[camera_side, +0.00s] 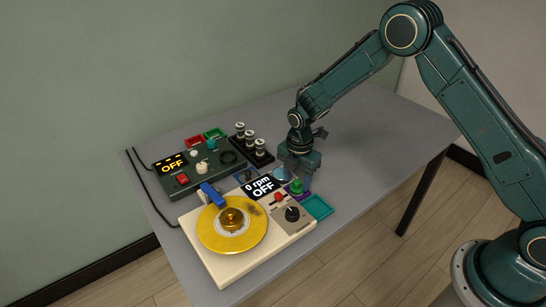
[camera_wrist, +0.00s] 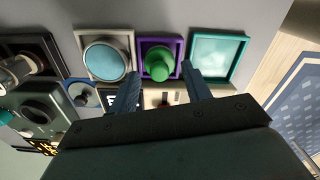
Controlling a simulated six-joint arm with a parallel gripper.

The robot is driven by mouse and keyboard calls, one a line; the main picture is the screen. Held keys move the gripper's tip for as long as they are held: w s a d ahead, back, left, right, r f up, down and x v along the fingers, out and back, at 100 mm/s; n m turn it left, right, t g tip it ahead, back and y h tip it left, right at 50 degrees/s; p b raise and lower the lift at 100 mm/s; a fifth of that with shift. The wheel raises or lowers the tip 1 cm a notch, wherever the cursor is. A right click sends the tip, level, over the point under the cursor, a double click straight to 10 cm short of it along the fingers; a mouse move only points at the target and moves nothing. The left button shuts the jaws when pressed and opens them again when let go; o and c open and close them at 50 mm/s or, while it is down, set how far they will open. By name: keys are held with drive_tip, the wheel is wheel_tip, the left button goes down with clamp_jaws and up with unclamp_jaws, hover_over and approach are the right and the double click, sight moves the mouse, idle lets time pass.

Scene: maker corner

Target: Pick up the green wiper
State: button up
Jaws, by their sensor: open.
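The green wiper (camera_wrist: 158,64), a small green piece with a rounded knob on a wider base, stands in a purple square tray (camera_wrist: 175,43). My gripper (camera_wrist: 161,72) is open and empty, pointing down. In the wrist view its two fingers lie left and right of the wiper's knob, with a gap on each side. In the side view my gripper (camera_side: 296,178) is close above the tray; the exact height is unclear.
A teal tray (camera_side: 329,209) and a grey tray with a round blue piece (camera_wrist: 107,61) flank the purple tray closely. The cream machine (camera_side: 221,272) carries a yellow disc (camera_side: 250,238). A dark control box (camera_side: 178,189) and a bottle rack (camera_side: 265,161) stand behind. The table's right side is clear.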

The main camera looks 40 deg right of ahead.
drive_tip(key=shift+f, duration=1.05)
drive_tip(key=c, duration=0.7)
